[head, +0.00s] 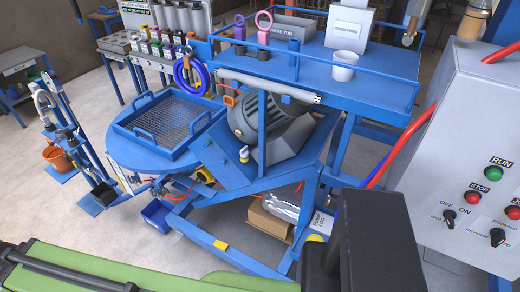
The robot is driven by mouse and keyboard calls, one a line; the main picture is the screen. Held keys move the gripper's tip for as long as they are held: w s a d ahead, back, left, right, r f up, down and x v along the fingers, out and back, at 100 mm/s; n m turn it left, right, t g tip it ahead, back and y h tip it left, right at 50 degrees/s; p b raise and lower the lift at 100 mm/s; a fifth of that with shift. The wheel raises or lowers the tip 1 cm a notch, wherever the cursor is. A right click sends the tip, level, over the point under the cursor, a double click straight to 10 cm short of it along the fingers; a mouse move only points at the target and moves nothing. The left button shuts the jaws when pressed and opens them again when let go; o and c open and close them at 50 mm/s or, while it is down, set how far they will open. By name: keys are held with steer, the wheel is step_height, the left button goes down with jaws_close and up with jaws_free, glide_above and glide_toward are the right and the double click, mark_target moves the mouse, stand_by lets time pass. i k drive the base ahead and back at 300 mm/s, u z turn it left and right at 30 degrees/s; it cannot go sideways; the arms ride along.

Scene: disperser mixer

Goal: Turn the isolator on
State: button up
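A grey control box (455,135) stands at the right edge. On its lower face is a black rotary switch (449,217) with OFF and ON printed above it. It looks like the isolator, but the small label beside it is too blurred to read. OFF is at the left and ON at the right; I cannot tell surely which way the knob points. My green arm and a dark block of it cross the bottom of the head view, the block left of the box and apart from the switch. My gripper's fingertips do not show.
A green RUN button (496,173), a red STOP button (473,197), another red button (513,212) and a second rotary switch (497,237) sit near the isolator. A blue machine frame (262,185) with a grey motor (270,120) fills the middle. Red cables run beside the box.

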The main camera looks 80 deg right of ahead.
mark_target(450, 216)
steer(key=z, duration=1.9)
steer(key=k, duration=1.55)
steer(key=z, duration=1.7)
steer(key=k, duration=0.2)
steer(key=z, duration=0.05)
steer(key=i, duration=0.5)
